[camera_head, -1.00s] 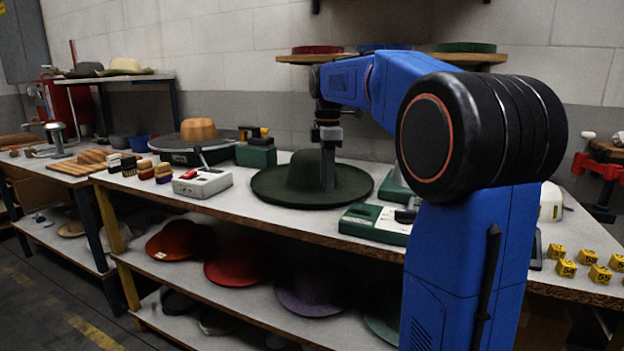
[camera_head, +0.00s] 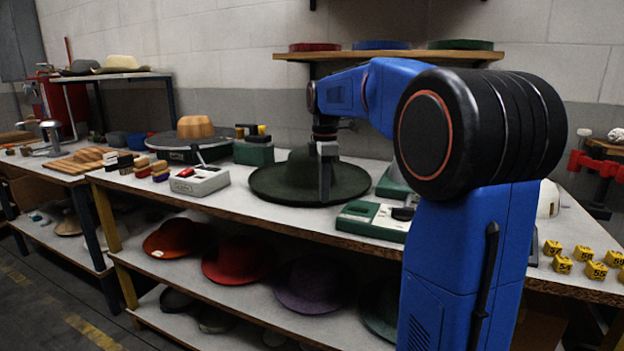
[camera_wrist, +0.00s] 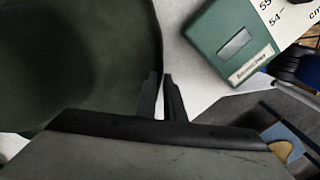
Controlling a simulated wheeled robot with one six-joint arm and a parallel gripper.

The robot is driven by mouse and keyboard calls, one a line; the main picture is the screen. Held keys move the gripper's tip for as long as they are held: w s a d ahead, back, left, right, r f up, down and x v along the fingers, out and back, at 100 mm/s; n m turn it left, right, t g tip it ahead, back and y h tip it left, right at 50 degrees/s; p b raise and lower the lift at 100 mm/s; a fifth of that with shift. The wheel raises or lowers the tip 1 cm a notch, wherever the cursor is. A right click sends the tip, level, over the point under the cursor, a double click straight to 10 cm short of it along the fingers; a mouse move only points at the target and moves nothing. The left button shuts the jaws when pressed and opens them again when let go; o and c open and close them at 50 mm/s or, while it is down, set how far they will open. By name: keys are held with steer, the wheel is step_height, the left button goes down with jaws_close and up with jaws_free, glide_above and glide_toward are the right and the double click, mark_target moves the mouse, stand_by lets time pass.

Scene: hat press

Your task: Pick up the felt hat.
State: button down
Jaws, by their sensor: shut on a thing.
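The dark green felt hat (camera_head: 286,178) sits on the upper bench top, crown up, with a wide round brim. In the wrist view its crown and brim (camera_wrist: 110,60) fill the upper left. My gripper (camera_head: 325,197) reaches down in front of the crown's right side, at the front right of the brim. In the wrist view its two fingers (camera_wrist: 161,82) are close together at the brim's edge, shut on the brim. The exact contact is hard to make out. The hat looks level and still seems to rest on the bench.
A green and white device (camera_head: 372,220) lies close right of the hat; it also shows in the wrist view (camera_wrist: 232,42). A grey box with a red button (camera_head: 199,181) stands to the left. More hats lie on the shelf below, including a red one (camera_head: 238,260).

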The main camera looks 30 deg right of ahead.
step_height(320, 180, up, 10)
stand_by(0.6)
steer(key=c, duration=2.4)
jaws_free()
jaws_close()
